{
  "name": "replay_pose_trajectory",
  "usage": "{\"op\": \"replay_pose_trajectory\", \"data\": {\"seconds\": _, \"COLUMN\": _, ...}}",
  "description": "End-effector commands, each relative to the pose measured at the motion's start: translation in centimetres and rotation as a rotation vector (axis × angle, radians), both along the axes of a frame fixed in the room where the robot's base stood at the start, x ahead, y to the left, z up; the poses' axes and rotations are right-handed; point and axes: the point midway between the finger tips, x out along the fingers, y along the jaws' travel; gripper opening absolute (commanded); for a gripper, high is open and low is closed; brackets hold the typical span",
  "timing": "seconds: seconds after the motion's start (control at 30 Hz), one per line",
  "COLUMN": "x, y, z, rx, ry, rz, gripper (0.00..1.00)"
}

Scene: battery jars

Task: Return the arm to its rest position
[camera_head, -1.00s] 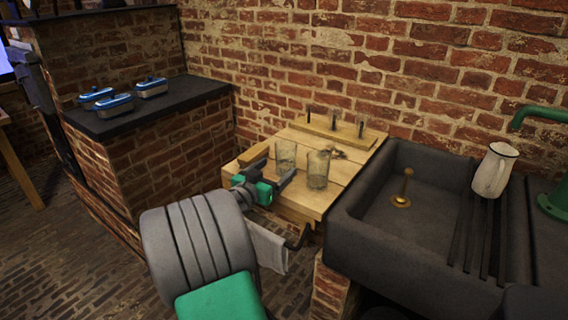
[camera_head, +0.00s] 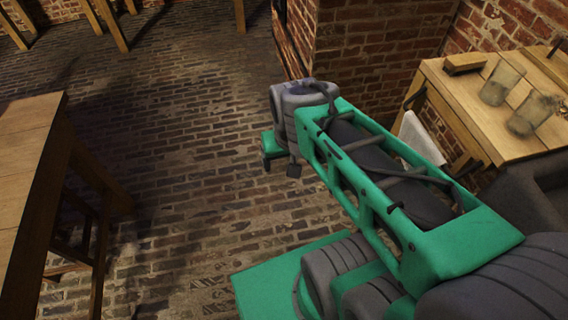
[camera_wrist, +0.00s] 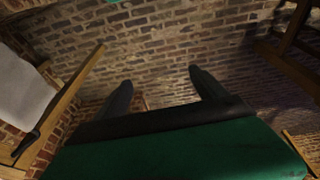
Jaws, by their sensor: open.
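My arm reaches across the right half of the head view, from the lower right up to its wrist. My gripper (camera_head: 280,166) hangs at the arm's far end, above the brick floor (camera_head: 180,170) and left of the worktop. It is open and empty. In the wrist view the two dark fingers (camera_wrist: 160,80) stand apart with nothing between them. Two clear glass jars, one farther back (camera_head: 501,83) and one nearer (camera_head: 532,114), stand on the wooden worktop (camera_head: 455,84), well away from the gripper.
A wooden table (camera_head: 35,165) stands at the left. A brick wall (camera_head: 365,50) rises behind the arm. A white towel (camera_head: 420,138) hangs at the worktop's side, close to the arm; it also shows in the wrist view (camera_wrist: 22,88). The floor between table and arm is clear.

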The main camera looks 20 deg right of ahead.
Motion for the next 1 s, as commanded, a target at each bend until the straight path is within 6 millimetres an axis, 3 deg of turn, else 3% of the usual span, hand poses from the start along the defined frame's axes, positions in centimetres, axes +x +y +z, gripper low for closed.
{"op": "replay_pose_trajectory", "data": {"seconds": 0.03, "x": -1.0, "y": 1.5, "z": 0.1, "rx": 0.015, "ry": 0.023, "rz": 0.076, "gripper": 0.81}}
{"op": "replay_pose_trajectory", "data": {"seconds": 0.1, "x": -1.8, "y": 2.5, "z": 0.1, "rx": 0.025, "ry": 0.045, "rz": 0.132, "gripper": 0.81}}
{"op": "replay_pose_trajectory", "data": {"seconds": 0.33, "x": -1.9, "y": 2.6, "z": 0.1, "rx": 0.026, "ry": 0.049, "rz": 0.139, "gripper": 0.81}}
{"op": "replay_pose_trajectory", "data": {"seconds": 0.43, "x": -1.7, "y": 2.5, "z": 1.4, "rx": 0.026, "ry": 0.045, "rz": 0.134, "gripper": 0.81}}
{"op": "replay_pose_trajectory", "data": {"seconds": 0.57, "x": -1.1, "y": 2.2, "z": 6.2, "rx": 0.025, "ry": 0.026, "rz": 0.117, "gripper": 0.81}}
{"op": "replay_pose_trajectory", "data": {"seconds": 0.7, "x": -0.5, "y": 2.0, "z": 13.7, "rx": 0.023, "ry": -0.003, "rz": 0.105, "gripper": 0.81}}
{"op": "replay_pose_trajectory", "data": {"seconds": 0.8, "x": -0.5, "y": 2.3, "z": 18.2, "rx": 0.024, "ry": -0.018, "rz": 0.118, "gripper": 0.81}}
{"op": "replay_pose_trajectory", "data": {"seconds": 0.87, "x": -0.8, "y": 2.6, "z": 19.4, "rx": 0.023, "ry": -0.021, "rz": 0.134, "gripper": 0.81}}
{"op": "replay_pose_trajectory", "data": {"seconds": 1.0, "x": -0.8, "y": 2.6, "z": 19.4, "rx": 0.023, "ry": -0.021, "rz": 0.134, "gripper": 0.81}}
